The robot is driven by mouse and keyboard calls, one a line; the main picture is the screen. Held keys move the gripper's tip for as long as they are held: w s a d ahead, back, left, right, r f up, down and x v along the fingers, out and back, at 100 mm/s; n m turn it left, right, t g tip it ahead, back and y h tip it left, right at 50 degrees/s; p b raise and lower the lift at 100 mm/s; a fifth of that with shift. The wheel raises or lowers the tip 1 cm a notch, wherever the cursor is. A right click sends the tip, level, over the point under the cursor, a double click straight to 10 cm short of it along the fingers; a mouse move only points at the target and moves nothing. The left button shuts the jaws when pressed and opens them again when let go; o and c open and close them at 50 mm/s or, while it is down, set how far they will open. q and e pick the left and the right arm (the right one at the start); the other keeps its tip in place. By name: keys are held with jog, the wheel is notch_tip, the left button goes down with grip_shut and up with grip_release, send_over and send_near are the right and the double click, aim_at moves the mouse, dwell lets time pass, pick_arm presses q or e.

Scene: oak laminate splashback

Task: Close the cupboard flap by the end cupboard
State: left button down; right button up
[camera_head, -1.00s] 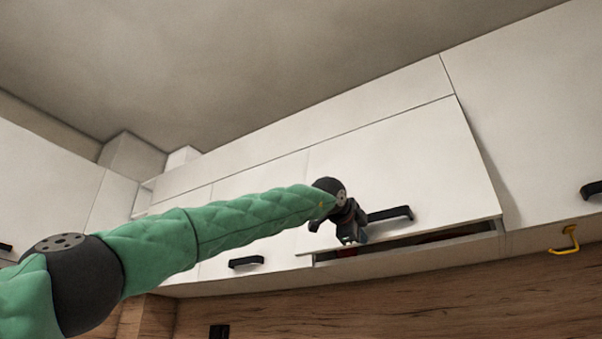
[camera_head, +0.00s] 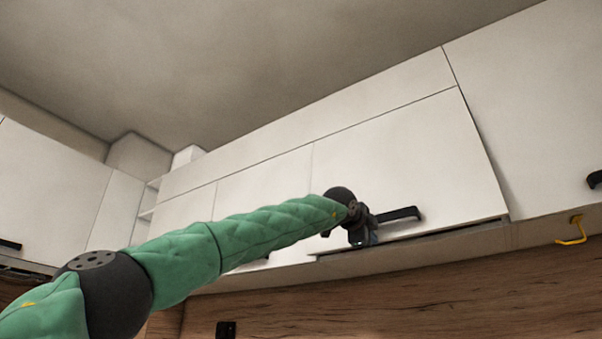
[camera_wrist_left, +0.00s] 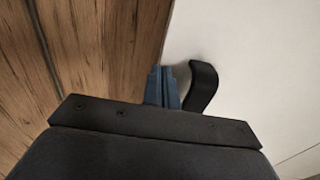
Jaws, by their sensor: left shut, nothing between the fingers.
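The cupboard flap (camera_head: 420,155) is a white panel in the upper row, just left of the end cupboard (camera_head: 545,110). It is nearly shut, with a thin dark gap along its bottom edge. Its black handle (camera_head: 400,215) shows near the lower edge, and also in the left wrist view (camera_wrist_left: 203,85). My left gripper (camera_head: 365,238) is at the flap's lower edge, left of the handle. Its blue fingertips (camera_wrist_left: 163,86) are together with nothing between them, beside the handle. Whether they touch the flap I cannot tell. My right gripper is not in view.
A yellow hook (camera_head: 571,232) hangs under the end cupboard. The wooden splashback (camera_head: 420,290) runs below the cupboards. Another white cupboard door (camera_head: 265,185) is left of the flap, partly behind my left arm.

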pick_arm(q)
jog(key=r+x, duration=0.1)
jog(key=x, duration=0.5)
jog(key=shift+w+p, duration=0.35)
dwell(0.3)
